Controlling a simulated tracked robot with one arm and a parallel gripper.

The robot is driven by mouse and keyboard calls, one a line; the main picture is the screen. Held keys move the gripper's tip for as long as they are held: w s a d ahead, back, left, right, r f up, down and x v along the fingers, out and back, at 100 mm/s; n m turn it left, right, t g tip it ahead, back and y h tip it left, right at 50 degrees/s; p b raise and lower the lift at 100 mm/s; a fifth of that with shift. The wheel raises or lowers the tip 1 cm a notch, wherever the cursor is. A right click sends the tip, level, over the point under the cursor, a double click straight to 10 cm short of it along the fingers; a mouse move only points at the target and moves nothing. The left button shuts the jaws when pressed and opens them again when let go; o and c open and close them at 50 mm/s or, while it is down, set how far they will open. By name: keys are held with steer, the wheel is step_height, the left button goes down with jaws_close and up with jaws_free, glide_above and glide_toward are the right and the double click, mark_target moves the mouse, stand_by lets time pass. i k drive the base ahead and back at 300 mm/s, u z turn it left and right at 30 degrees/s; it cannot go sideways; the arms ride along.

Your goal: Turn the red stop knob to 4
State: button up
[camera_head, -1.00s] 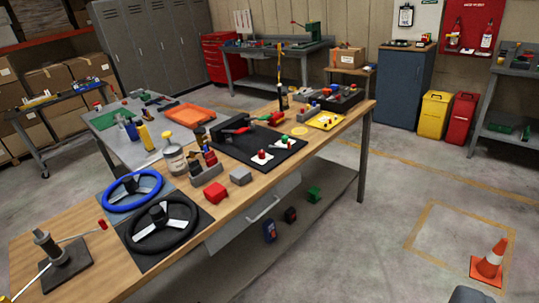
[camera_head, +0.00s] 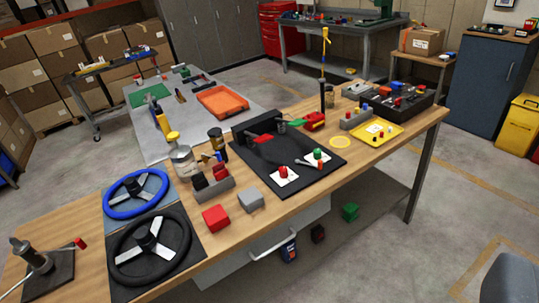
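The red knob (camera_head: 283,172) stands on a white square plate on the black mat (camera_head: 262,168) on the long wooden bench. A green knob (camera_head: 318,154) stands on a second white plate to its right, with a small red tip near it. The knobs are too small for me to read any numbers or tell their setting. My gripper's fingers are not in view. A dark grey rounded shape at the lower right corner may be part of me; I cannot tell.
On the wooden bench (camera_head: 75,232) are a blue steering wheel (camera_head: 137,193), a black steering wheel (camera_head: 155,244), a red block (camera_head: 216,218), a grey block (camera_head: 250,199) and a yellow tray (camera_head: 376,133). A drawer handle juts from the bench front.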

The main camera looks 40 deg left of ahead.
mark_target(283, 170)
steer(key=u, duration=0.55)
steer(key=i, duration=1.3)
steer(key=u, duration=0.55)
